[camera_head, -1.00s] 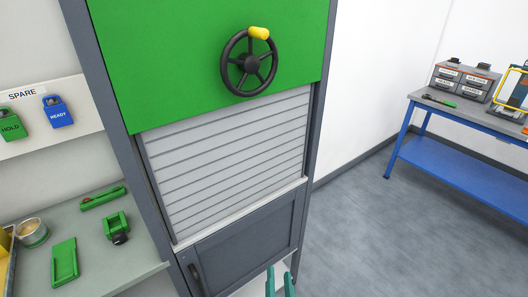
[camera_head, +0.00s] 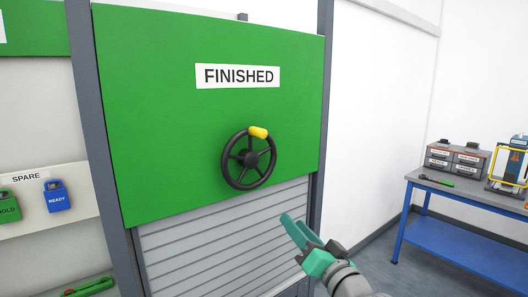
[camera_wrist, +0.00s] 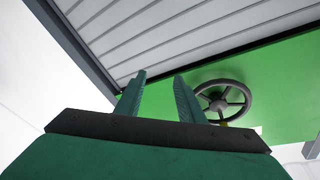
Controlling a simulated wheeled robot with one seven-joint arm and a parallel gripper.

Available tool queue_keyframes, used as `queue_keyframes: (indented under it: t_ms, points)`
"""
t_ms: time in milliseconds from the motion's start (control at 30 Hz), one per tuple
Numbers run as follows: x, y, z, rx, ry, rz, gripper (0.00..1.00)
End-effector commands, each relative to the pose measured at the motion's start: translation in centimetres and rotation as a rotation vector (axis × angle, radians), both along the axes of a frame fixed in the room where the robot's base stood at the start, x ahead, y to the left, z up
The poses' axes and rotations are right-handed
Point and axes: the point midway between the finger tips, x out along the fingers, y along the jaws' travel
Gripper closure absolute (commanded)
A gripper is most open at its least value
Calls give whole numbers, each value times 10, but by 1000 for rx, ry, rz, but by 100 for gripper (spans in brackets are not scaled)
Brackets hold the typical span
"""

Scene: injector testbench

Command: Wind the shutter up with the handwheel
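The black handwheel (camera_head: 249,160) is mounted on the green panel (camera_head: 165,120) of the cabinet, with a yellow knob (camera_head: 258,132) at its upper right rim. The grey slatted shutter (camera_head: 225,250) is below the panel and covers the opening that shows. My gripper (camera_head: 290,228) is in front of the shutter, below and to the right of the handwheel, not touching it. In the wrist view, the two teal fingers of my gripper (camera_wrist: 160,88) stand apart with nothing between them. The handwheel (camera_wrist: 222,102) shows beyond the right finger, its knob mostly hidden.
A "FINISHED" label (camera_head: 238,76) is above the wheel. A "SPARE" board (camera_head: 40,200) with padlock-shaped tags is at left. A blue bench (camera_head: 455,236) with grey boxes stands at right. The space in front of the wheel is clear.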

Motion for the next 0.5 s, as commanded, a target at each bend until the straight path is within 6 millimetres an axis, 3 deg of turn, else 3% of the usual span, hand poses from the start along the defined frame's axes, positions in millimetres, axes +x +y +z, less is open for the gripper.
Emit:
queue_keyframes:
  t_ms: [33,200,400,500]
  points:
    - [-2,-1,27,-17,-16,20,65]
    - [-18,1,100,-88,-40,91,65]
    - [-49,7,174,-193,-53,159,65]
    - [-65,11,201,-241,-56,183,65]
